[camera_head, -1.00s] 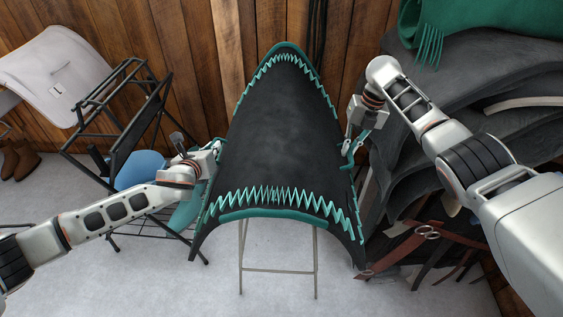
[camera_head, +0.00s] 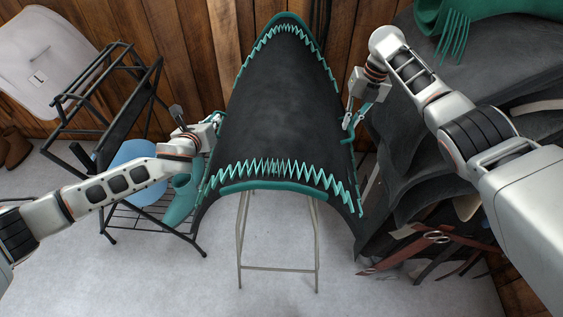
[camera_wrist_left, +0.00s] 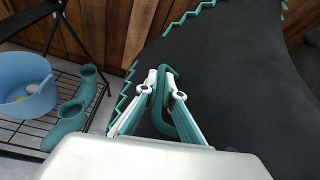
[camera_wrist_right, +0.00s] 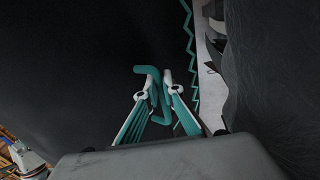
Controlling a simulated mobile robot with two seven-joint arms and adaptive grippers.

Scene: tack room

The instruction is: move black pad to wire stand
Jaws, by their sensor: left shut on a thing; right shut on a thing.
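The black pad (camera_head: 285,110) has teal zigzag trim and hangs arched in the middle of the head view. My left gripper (camera_head: 217,122) is shut on a teal loop at its left edge; the wrist view shows the fingers (camera_wrist_left: 164,78) on this loop. My right gripper (camera_head: 349,118) is shut on a matching loop at the right edge, also in its wrist view (camera_wrist_right: 157,80). Thin pale metal legs of a wire stand (camera_head: 278,268) show below the pad's front. The stand's top is hidden, so I cannot tell whether the pad touches it.
A black rack (camera_head: 122,110) at left has a wire shelf with a blue bucket (camera_wrist_left: 24,88) and teal boots (camera_wrist_left: 66,126). Dark pads (camera_head: 470,75) are piled at right, with brown straps (camera_head: 425,240) below. A plank wall is behind. The floor in front is clear.

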